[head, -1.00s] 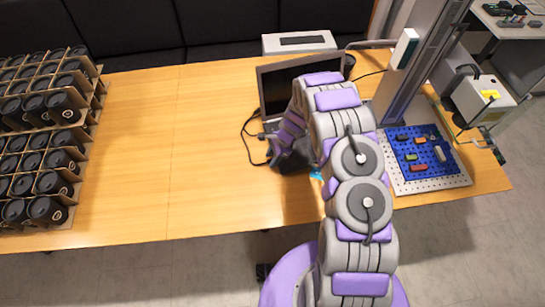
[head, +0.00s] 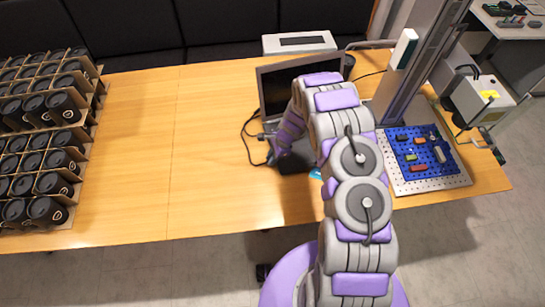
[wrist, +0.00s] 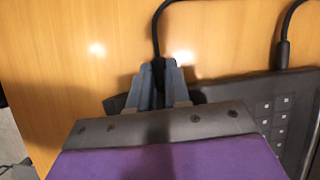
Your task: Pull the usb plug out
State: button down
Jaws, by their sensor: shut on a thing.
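The usb plug (wrist: 158,66) is a black plug on a black cable, held between the grey fingers of my gripper (wrist: 159,74) in the wrist view. The fingers are shut on it, and its cable runs up out of the picture. The black laptop (wrist: 240,88) lies beside and partly beneath my gripper. Its screen (head: 272,95) stands open in the head view. My gripper hides the plug's far end, so I cannot tell whether it is in the laptop's port. In the head view my arm covers much of the laptop.
A second black cable (wrist: 283,50) meets the laptop edge to the right. A blue pegboard (head: 405,140) with small parts lies right of my arm, by a grey column (head: 405,85). Racks of black cups (head: 40,135) stand at far left. The table's middle left (head: 190,150) is clear.

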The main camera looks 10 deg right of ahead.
jog(key=shift+s+a+p, duration=0.15)
jog(key=shift+a+p, duration=0.2)
jog(key=shift+a, duration=0.8)
jog(key=c, duration=1.1)
grip_release()
jog(key=shift+o, duration=0.2)
jog(key=p+v, duration=0.1)
jog(key=v, duration=1.6)
jog(key=shift+p, duration=0.35)
jog(key=shift+r, duration=0.1)
jog(key=shift+r, duration=0.1)
